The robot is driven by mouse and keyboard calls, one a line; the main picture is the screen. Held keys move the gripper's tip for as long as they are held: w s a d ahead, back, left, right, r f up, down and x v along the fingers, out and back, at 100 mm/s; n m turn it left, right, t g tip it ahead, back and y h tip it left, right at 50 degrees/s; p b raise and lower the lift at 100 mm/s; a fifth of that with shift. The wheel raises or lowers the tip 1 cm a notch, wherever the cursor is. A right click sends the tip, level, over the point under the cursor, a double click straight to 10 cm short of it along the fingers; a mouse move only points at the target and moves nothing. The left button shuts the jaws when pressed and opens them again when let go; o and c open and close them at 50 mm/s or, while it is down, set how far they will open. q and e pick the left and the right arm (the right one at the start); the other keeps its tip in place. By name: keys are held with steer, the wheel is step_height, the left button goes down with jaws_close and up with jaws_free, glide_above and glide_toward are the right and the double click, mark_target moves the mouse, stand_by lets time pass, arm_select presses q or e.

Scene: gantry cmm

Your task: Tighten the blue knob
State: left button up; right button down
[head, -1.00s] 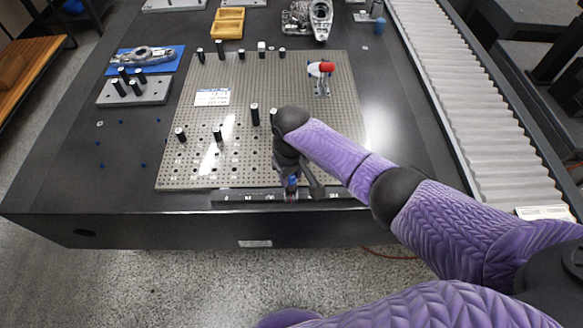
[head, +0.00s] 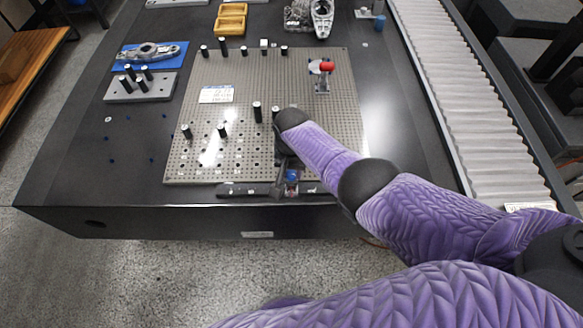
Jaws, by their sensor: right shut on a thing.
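The blue knob (head: 292,175) sits at the front edge of the grey perforated plate, over the dark strip (head: 240,189) on the black table. My right gripper (head: 289,178) comes down over it from above, with the arm reaching in from the right. It is shut on the blue knob, whose blue side shows by the fingers. The wrist hides part of the knob and of the plate behind it. My left gripper is not in view.
A grey block with black posts (head: 140,90) and a metal part on a blue mat (head: 150,54) lie at left.

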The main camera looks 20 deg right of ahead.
mark_target(291, 174)
steer(key=shift+m, duration=0.5)
steer(key=shift+c, duration=1.8)
jaws_free()
step_height(291, 174, up, 10)
steer(key=p, duration=0.7)
